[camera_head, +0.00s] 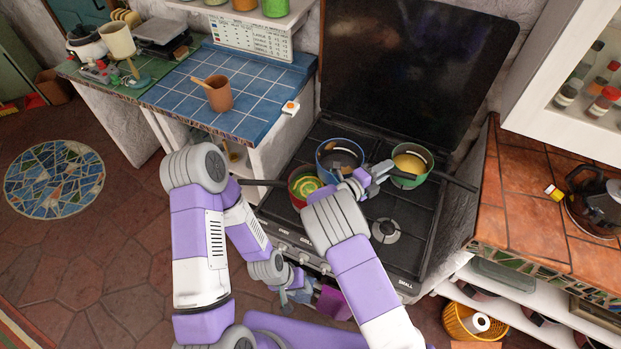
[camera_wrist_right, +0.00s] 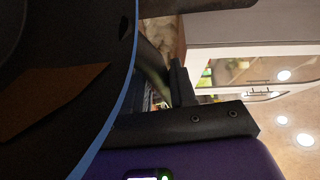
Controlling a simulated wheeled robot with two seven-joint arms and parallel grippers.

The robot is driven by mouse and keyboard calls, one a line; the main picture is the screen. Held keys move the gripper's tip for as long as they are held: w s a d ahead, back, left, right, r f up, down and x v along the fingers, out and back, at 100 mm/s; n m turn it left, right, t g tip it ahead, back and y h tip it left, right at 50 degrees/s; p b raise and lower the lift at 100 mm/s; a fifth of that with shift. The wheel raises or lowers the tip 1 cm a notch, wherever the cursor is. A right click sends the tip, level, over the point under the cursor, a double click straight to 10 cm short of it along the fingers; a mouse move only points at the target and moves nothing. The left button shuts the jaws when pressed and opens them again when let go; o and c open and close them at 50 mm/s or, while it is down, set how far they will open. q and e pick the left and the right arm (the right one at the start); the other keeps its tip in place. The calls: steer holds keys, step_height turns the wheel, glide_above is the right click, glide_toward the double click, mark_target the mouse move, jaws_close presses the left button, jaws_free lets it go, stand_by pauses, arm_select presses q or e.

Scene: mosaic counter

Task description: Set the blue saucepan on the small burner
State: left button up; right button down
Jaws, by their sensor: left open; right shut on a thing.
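The blue saucepan (camera_head: 325,151), dark inside, is at the back left of the black stove. My right gripper (camera_head: 376,172) is shut at its right side. In the right wrist view the pan's blue rim (camera_wrist_right: 122,92) curves close beside the dark fingers (camera_wrist_right: 178,84); the exact grip point is hidden. The small burner (camera_head: 386,230) is bare, at the stove's front right, near the word SMALL. My left gripper (camera_head: 285,292) is open and low in front of the stove.
A red pot (camera_head: 294,190) with green and yellow contents is left of my right gripper. A green saucepan (camera_head: 425,158) with yellow contents stands to its right, a dark handle (camera_head: 455,182) pointing right. The raised black lid (camera_head: 410,70) stands behind. The front right of the stove is clear.

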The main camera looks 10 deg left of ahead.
steer(key=shift+f, duration=0.25)
